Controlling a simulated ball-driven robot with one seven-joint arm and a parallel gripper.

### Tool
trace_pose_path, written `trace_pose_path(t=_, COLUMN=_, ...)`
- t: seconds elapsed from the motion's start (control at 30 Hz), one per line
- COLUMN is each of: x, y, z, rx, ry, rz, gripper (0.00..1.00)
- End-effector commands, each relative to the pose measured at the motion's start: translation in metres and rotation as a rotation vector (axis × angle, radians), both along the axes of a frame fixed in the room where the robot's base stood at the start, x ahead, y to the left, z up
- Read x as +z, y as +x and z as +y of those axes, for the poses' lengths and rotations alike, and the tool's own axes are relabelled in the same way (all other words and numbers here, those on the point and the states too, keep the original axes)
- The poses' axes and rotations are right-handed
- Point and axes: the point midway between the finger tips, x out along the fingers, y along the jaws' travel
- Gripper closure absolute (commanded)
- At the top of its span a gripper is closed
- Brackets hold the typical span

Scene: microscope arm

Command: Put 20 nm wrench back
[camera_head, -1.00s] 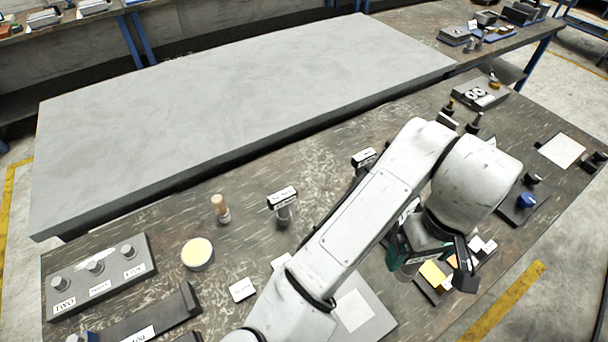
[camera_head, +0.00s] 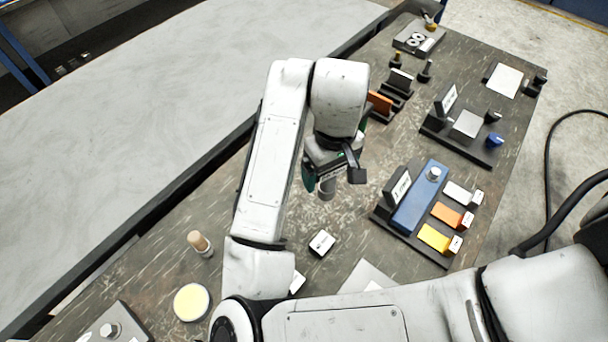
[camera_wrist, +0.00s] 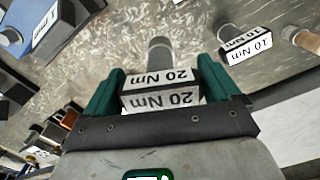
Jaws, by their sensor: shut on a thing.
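In the wrist view my gripper (camera_wrist: 163,90) has its green fingers shut on the 20 Nm wrench (camera_wrist: 160,78), on its block marked "20 Nm". The wrench's grey round end (camera_wrist: 159,50) sticks out beyond the block. In the head view my gripper (camera_head: 325,172) is over the table, left of the tray with the blue block, and the wrench's grey end (camera_head: 327,190) shows below it. I cannot tell whether that end touches the table. A block marked "10 Nm" (camera_wrist: 246,44) stands to the right in the wrist view.
The tray (camera_head: 440,260) with the blue block (camera_head: 420,195) and orange and yellow pieces is right of my gripper. A small labelled block (camera_head: 322,242) is nearer. A wooden-topped peg (camera_head: 199,242) and a yellow disc (camera_head: 191,302) stand to the left.

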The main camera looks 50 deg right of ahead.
Motion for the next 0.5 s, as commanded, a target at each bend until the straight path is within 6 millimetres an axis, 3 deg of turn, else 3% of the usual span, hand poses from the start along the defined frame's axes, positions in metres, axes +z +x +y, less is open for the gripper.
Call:
trace_pose_path(t=0.1, x=-0.009, y=0.026, z=-0.004, rx=0.002, ry=0.004, rz=0.000, gripper=0.59)
trace_pose_path(t=0.3, x=-0.045, y=0.052, z=-0.009, rx=0.002, ry=0.003, rz=0.002, gripper=0.59)
trace_pose_path(t=0.5, x=-0.062, y=0.065, z=-0.013, rx=-0.001, ry=0.000, rz=0.001, gripper=0.59)
